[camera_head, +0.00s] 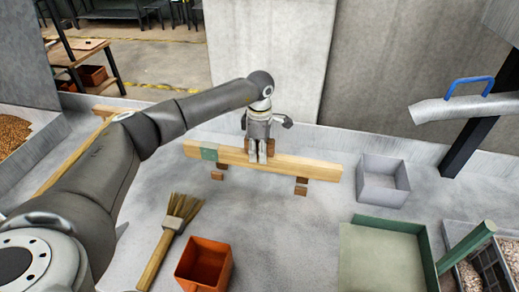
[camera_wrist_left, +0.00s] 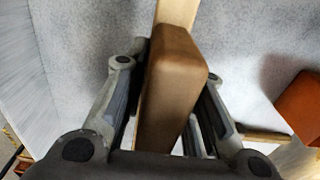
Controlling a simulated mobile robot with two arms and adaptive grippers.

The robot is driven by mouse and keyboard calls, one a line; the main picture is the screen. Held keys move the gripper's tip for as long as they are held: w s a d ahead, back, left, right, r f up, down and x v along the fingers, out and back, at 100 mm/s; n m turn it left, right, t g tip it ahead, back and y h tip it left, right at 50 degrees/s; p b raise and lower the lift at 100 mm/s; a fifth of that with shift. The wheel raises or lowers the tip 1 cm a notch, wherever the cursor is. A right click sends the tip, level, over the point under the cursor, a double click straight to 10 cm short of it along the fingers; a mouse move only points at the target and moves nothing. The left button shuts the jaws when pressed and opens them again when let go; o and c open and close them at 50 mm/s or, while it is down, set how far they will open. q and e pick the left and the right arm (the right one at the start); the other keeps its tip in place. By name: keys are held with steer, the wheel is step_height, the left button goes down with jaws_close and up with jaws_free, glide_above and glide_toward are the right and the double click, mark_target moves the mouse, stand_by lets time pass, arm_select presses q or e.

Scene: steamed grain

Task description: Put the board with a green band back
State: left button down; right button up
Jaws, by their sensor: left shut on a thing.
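The pale wooden board (camera_head: 306,168) with a green band (camera_head: 208,154) near its left end lies level across the middle of the grey surface. Two small brown blocks, a left one (camera_head: 217,176) and a right one (camera_head: 300,188), show under it; I cannot tell whether it rests on them. My left gripper (camera_head: 258,153) is over the board's middle, pointing down. In the left wrist view its fingers are on both sides of a brown grip block (camera_wrist_left: 175,85) on the board (camera_wrist_left: 176,12). My right gripper is not in view.
A brush (camera_head: 170,230) and an orange box (camera_head: 204,264) lie in front. A grey box (camera_head: 383,180) and a green tray (camera_head: 382,258) stand at right. A grey chute with a blue handle (camera_head: 468,86) juts in at right. A concrete wall (camera_head: 270,60) rises behind.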

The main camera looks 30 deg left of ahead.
mark_target(259, 167)
arm_select(q)
step_height(259, 167, down, 5)
steer(key=b, duration=0.3)
steer(key=shift+f+b, duration=0.35)
steer(key=shift+f, duration=0.2)
steer(key=shift+f, duration=0.4)
stand_by(0.3)
steer(key=c, duration=1.1)
jaws_free()
